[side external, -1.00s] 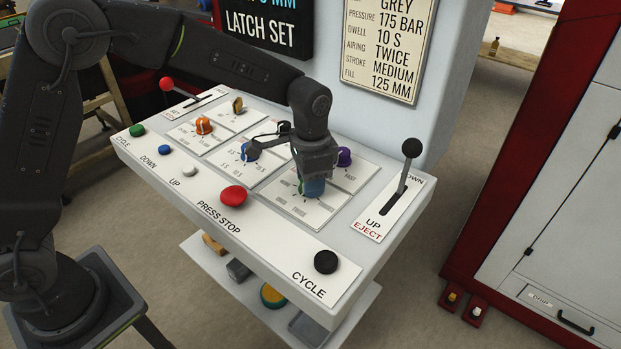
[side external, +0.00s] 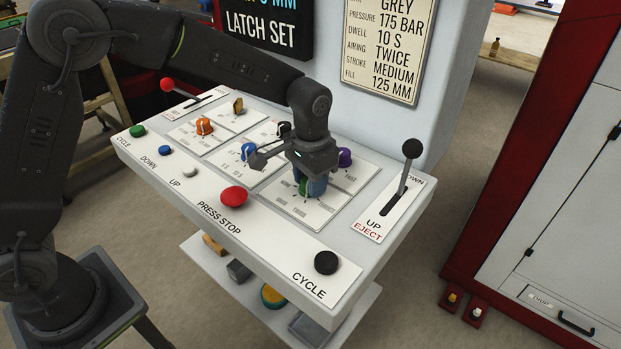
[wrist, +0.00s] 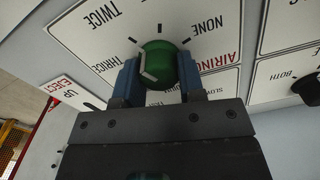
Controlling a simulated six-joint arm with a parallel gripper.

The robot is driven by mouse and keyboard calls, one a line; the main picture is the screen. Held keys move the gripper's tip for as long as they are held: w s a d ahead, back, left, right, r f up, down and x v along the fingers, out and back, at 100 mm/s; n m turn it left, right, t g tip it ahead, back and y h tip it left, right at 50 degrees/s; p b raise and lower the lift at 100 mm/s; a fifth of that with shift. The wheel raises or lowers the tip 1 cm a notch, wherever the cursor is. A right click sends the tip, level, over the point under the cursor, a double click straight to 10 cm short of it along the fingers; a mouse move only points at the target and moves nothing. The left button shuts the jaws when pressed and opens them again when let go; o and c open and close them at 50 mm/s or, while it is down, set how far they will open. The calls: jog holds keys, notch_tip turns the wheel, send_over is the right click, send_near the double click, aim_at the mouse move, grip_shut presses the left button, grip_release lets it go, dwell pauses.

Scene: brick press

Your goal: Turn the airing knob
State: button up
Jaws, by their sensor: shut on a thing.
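The airing knob is green and round with a white mark on its face (wrist: 160,64). In the wrist view it stands between my two blue fingertips, under labels TWICE, NONE and THRICE. The white mark lies toward the THRICE side, but its exact setting is hard to tell. My gripper (wrist: 159,76) is shut on the knob, one finger on each side. In the side external view my gripper (side external: 311,187) points down at the lower right plate of the panel, and the green knob (side external: 303,187) shows only partly behind a finger.
A purple knob (side external: 344,157) stands close behind my gripper. A blue knob (side external: 248,151) and an orange knob (side external: 204,126) are to the left. The red press stop button (side external: 233,197), black cycle button (side external: 326,262) and eject lever (side external: 408,168) surround the plates.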

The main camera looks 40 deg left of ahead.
jog(key=o, duration=0.9)
notch_tip(320, 180, up, 14)
jog(key=shift+f, duration=0.1)
dwell(0.3)
jog(key=s+a+r+n+t, duration=0.1)
jog(key=s+a+r+t, duration=0.35)
jog(key=s, duration=0.75)
jog(key=shift+n+t, duration=0.55)
jog(key=shift+n, duration=0.25)
jog(key=s+a+f, duration=0.1)
jog(key=s+a, duration=0.1)
jog(key=s, duration=0.1)
jog(key=s+a+f, duration=0.1)
jog(key=s+a, duration=0.1)
jog(key=s, duration=0.2)
jog(key=s+a+f, duration=0.2)
jog(key=s, duration=0.2)
jog(key=shift+s+a+f, duration=0.1)
jog(key=shift+s+a, duration=0.15)
jog(key=shift+a, duration=0.15)
